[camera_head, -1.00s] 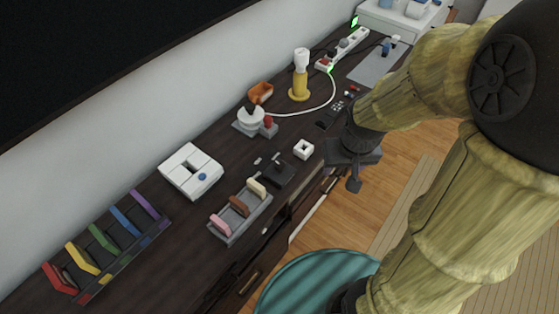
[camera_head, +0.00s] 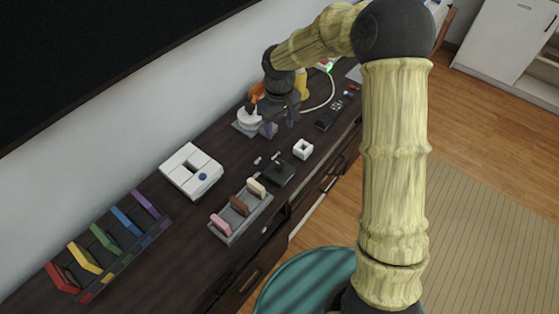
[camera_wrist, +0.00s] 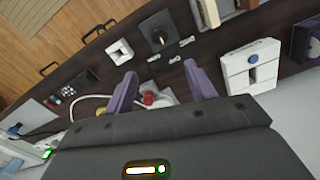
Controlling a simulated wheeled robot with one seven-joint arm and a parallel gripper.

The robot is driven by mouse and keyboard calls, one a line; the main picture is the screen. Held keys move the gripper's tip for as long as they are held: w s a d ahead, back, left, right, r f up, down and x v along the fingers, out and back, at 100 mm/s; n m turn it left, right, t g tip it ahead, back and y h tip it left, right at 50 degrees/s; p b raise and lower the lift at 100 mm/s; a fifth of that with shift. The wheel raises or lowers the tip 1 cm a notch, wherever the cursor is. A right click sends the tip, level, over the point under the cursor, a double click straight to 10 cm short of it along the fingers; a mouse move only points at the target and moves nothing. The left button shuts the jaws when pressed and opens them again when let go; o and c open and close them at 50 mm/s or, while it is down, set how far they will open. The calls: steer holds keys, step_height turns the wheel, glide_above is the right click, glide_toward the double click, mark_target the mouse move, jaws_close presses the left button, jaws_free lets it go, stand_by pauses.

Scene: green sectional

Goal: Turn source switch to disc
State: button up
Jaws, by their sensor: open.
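A dark square box with a small upright lever or knob (camera_head: 279,168), which looks like the source switch, sits near the front edge of the dark cabinet top. It also shows in the wrist view (camera_wrist: 158,31), with several small pale pieces beside it. Any lettering is too small to read, so I cannot tell its setting. My gripper (camera_head: 280,124) is open and empty, with purple fingers, above the cabinet behind this box. In the wrist view my gripper (camera_wrist: 162,90) has its fingers either side of the line to a red knob (camera_wrist: 149,97); contact is not visible.
A grey-based device (camera_head: 246,120) with a white round part stands close by my gripper. A white cube (camera_head: 303,149), a white box (camera_head: 191,171), a block rack (camera_head: 240,213) and a coloured rack (camera_head: 110,243) surround the switch. A white cable runs behind.

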mark_target(279, 164)
step_height(279, 164, down, 18)
steer(key=shift+r+p, duration=0.25)
steer(key=shift+p, duration=0.35)
steer(key=shift+c, duration=0.2)
steer(key=c, duration=0.9)
